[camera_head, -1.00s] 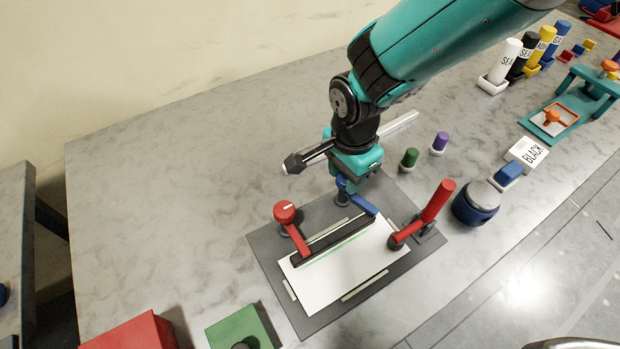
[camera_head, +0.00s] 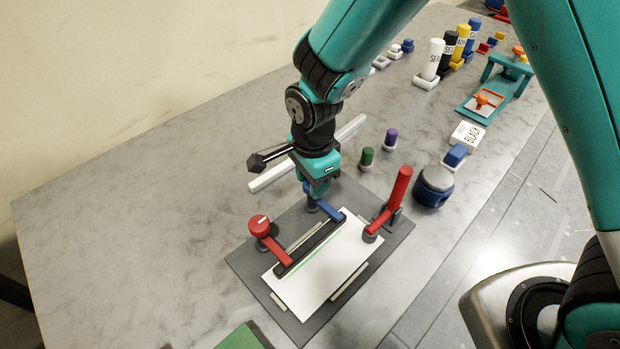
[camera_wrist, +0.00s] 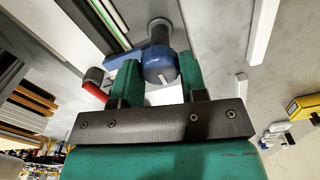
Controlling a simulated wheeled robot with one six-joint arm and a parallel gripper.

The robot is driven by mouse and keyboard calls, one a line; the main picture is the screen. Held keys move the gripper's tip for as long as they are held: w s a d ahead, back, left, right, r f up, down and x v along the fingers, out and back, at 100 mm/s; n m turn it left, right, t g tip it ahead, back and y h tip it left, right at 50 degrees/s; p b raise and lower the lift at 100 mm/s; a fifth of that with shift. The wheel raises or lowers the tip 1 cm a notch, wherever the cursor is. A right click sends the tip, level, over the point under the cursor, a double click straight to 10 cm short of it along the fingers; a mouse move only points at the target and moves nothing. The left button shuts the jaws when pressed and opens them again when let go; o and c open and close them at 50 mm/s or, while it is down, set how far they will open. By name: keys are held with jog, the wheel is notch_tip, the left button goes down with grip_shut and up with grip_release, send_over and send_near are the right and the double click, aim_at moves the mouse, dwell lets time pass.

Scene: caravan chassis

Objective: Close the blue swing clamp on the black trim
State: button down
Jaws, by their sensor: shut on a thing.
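The black trim (camera_head: 312,247) lies along the back edge of a white panel (camera_head: 325,277) on a dark grey base plate. The blue swing clamp (camera_head: 325,208) stands behind the trim's right end, and its arm reaches to that end. In the wrist view, the clamp's round blue knob (camera_wrist: 160,66) sits between the green fingers of my gripper (camera_wrist: 160,75), which is shut on it. The blue arm (camera_wrist: 122,57) points left to the black trim (camera_wrist: 103,22). I cannot tell whether the arm presses on the trim. My fingers hide part of the clamp in the head view.
A red clamp (camera_head: 269,240) crosses the trim's left end. Another red clamp (camera_head: 398,192) stands at the plate's right. Green (camera_head: 367,157) and purple (camera_head: 391,138) pegs and a dark blue round pot (camera_head: 434,185) lie right. A white bar (camera_head: 270,175) lies behind my gripper.

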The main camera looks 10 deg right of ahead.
jog(key=c, duration=0.7)
grip_release()
jog(key=shift+o, duration=0.2)
notch_tip(320, 180, up, 17)
jog(key=b, duration=0.2)
jog(key=shift+r, duration=0.2)
jog(key=s+d+r+n+y, duration=0.1)
jog(key=s+d+n+y, duration=0.1)
jog(key=s+n, duration=0.6)
jog(key=s+d+r+n+y, duration=0.1)
jog(key=s+d+n+y, duration=0.1)
jog(key=s+d+n, duration=0.3)
jog(key=s+n, duration=0.4)
jog(key=n, duration=0.3)
jog(key=shift+s+d+n, duration=0.15)
jog(key=shift+d+n, duration=0.1)
jog(key=shift+n, duration=0.15)
